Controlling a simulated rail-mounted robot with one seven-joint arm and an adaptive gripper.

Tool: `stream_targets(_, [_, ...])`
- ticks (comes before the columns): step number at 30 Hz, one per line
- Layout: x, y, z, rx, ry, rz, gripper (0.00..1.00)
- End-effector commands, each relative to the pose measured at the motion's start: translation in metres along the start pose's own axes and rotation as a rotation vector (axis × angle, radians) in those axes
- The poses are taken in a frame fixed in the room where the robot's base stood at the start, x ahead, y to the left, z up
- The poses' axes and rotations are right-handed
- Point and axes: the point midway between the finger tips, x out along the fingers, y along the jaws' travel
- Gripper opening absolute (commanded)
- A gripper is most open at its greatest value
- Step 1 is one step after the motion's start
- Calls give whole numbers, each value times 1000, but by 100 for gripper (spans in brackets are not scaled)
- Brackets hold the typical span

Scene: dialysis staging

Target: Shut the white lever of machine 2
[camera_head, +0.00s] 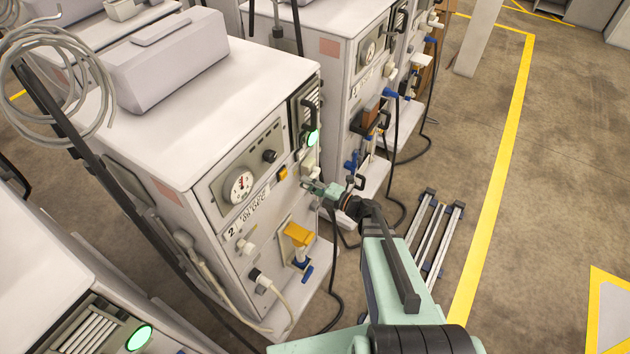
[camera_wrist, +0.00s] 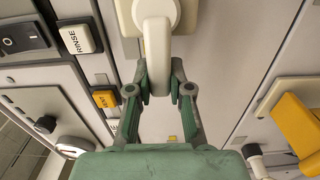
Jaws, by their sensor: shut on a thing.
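Machine 2 (camera_head: 160,140) is the pale cabinet in the middle of the head view, with the number 2 on its front. Its white lever (camera_wrist: 157,50) hangs down from a cream mount at the top middle of the wrist view. My gripper (camera_wrist: 159,82) has its two fingers on either side of the lever's lower end and is shut on it. In the head view my gripper (camera_head: 322,188) reaches the right part of the machine's front panel. There the fingers mostly hide the lever.
A yellow handle (camera_head: 298,234) with a blue valve sits below my gripper. A gauge (camera_head: 239,186) and a yellow button (camera_wrist: 105,98) are on the panel. Another machine (camera_head: 330,40) with dark hoses stands behind. Metal rails (camera_head: 433,235) lie on the floor; open floor is at right.

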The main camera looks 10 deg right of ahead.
Motion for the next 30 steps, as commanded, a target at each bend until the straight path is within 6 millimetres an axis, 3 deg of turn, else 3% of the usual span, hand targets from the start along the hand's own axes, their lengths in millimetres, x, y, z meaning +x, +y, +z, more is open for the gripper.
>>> stream_targets(9, [1, 1, 1, 6, -3, 4, 0])
stream_targets(10, [1, 1, 1, 6, -3, 4, 23])
stream_targets(12, [1, 1, 1, 5, -3, 4, 46])
stream_targets(23, [-1, 1, 0, 4, -1, 2, 46])
stream_targets(30, [-24, 1, 0, 4, -4, 1, 46])
